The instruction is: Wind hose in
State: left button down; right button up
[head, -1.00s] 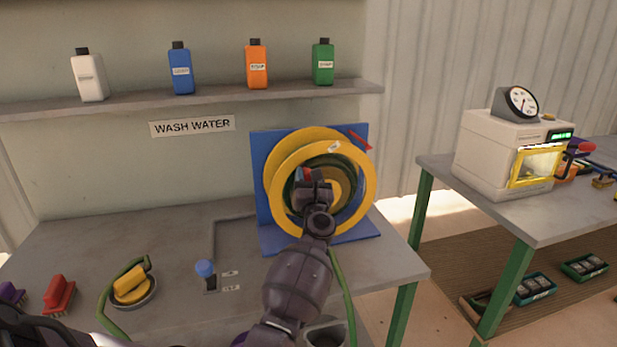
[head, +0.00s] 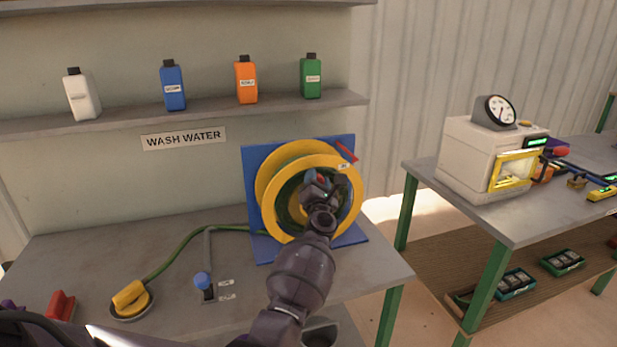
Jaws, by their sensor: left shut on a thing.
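The hose reel (head: 267,188) has yellow rims and stands on a blue backboard and base on the grey bench. The green hose (head: 185,252) runs from a yellow nozzle (head: 130,295) across the bench, behind the blue-knobbed lever, to the reel's left side. The nozzle rests in a round dish at the bench's front left. Green turns of hose show inside the reel. My left gripper (head: 319,184) is in front of the reel's middle, shut on a small part with red showing, probably the crank handle. My gripper and arm hide part of the hub. My right gripper is not in view.
A blue-knobbed lever (head: 204,285) stands left of my arm. A red brush (head: 61,305) lies at front left. Several bottles stand on the shelf (head: 210,112) above. A white machine (head: 490,160) stands on the right table. The bench's middle is fairly clear.

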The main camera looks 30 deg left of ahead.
pick_arm(q)
jog(key=shift+w+d+r+m+h+p, duration=0.15)
jog(key=shift+w+d+m+h+p, duration=0.3)
jog(key=shift+m, duration=0.35)
jog(key=shift+w+d, duration=0.1)
jog(key=c, duration=0.7)
grip_release()
jog(key=shift+w, duration=0.1)
jog(key=shift+o, duration=0.2)
jog(key=shift+f, duration=0.2)
